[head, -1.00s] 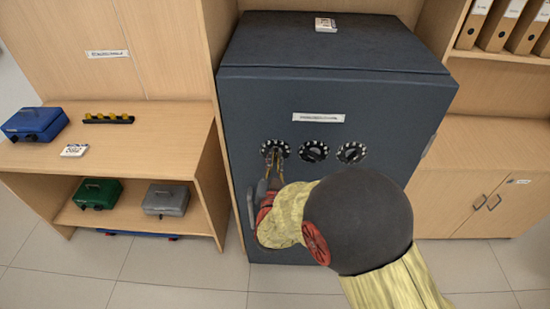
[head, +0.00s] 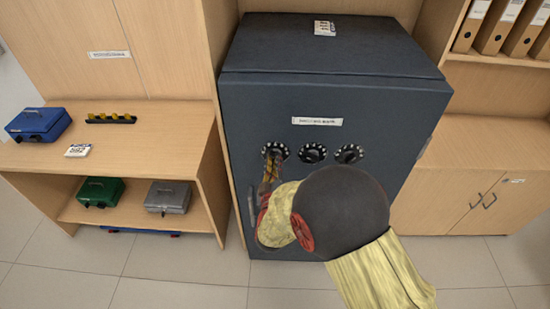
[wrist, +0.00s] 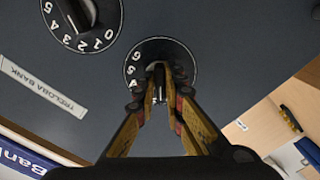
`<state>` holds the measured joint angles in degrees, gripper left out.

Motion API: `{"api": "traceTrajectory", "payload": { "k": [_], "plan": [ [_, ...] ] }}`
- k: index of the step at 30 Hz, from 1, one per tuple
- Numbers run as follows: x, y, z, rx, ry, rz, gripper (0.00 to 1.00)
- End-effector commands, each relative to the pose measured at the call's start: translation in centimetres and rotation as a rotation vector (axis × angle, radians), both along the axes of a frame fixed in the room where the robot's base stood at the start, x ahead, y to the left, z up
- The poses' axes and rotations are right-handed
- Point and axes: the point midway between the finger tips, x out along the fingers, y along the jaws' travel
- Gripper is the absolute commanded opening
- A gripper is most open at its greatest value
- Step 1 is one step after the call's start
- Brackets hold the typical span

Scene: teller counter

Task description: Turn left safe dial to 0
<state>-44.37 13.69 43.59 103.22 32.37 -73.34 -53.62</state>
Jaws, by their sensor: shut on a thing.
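The dark grey safe (head: 345,100) has a row of three black dials with white marks on its front. The left dial (head: 276,150) is at the left end of the row. My gripper (head: 270,168) reaches it from below, and its fingers are shut on the dial's knob. In the wrist view the left dial (wrist: 183,53) shows the digits 6, 5 and 4 on its visible side. The gripper fingers (wrist: 159,88) cover the knob and the dial's lower part, so the 0 cannot be made out.
The middle dial (head: 312,153) and right dial (head: 349,153) sit close beside the left one. A door handle (head: 252,203) is at the safe's left edge. A wooden shelf (head: 165,140) with cash boxes stands to the left.

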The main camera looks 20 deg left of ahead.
Motion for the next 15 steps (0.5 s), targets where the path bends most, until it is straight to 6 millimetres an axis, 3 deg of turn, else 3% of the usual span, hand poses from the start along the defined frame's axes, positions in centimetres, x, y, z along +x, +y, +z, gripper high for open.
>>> {"api": "traceTrajectory", "payload": {
  "k": [15],
  "plan": [
    [-0.1,-0.06,-0.15,-0.471,-0.107,0.002,0.0]
  ]
}}
